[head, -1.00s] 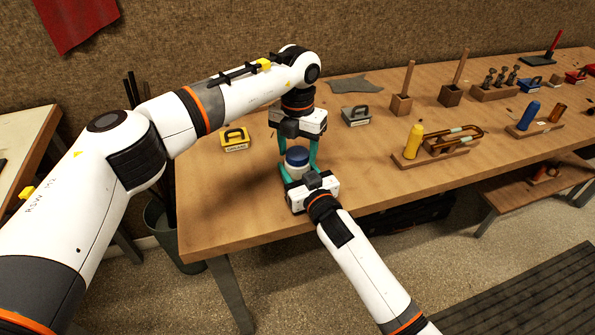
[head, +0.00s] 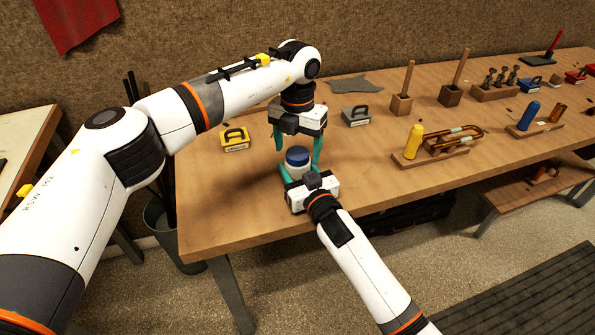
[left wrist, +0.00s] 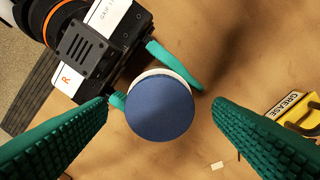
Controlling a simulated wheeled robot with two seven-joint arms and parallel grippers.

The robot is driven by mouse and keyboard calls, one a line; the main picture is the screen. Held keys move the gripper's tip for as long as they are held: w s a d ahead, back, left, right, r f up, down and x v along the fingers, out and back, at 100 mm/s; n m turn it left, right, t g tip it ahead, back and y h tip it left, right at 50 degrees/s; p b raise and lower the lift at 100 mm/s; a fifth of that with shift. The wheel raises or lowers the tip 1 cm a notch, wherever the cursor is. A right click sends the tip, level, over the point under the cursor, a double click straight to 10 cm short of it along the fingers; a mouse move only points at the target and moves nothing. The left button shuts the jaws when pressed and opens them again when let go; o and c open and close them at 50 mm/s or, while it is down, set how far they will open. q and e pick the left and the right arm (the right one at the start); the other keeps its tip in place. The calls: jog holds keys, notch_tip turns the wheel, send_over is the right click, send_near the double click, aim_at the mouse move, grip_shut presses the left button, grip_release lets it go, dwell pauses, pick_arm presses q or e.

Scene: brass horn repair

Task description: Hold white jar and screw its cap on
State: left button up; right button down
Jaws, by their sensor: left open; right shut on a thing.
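The white jar (head: 297,170) stands upright near the table's front left part. Its blue cap (head: 297,156) sits on top of it; how tightly it is screwed cannot be told. The cap also shows from above in the left wrist view (left wrist: 160,108), hiding most of the jar (left wrist: 166,74). My right gripper (head: 298,178) is shut on the jar from the front, its teal fingers around the jar's side. My left gripper (head: 297,148) points down from above, its fingers open on either side of the cap and apart from it.
A yellow grease box (head: 235,141) lies to the left and a grey box (head: 356,117) behind to the right. A stand with a yellow bottle (head: 413,141) is further right. The table (head: 225,205) is clear around the jar.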

pick_arm(q)
notch_tip(320, 180, up, 11)
dwell(0.3)
jog(key=shift+r, duration=0.1)
pick_arm(e)
jog(key=shift+c, duration=2.4)
grip_release()
jog(key=v, duration=1.2)
pick_arm(q)
jog(key=shift+r, duration=0.15)
pick_arm(e)
jog(key=shift+d, duration=0.1)
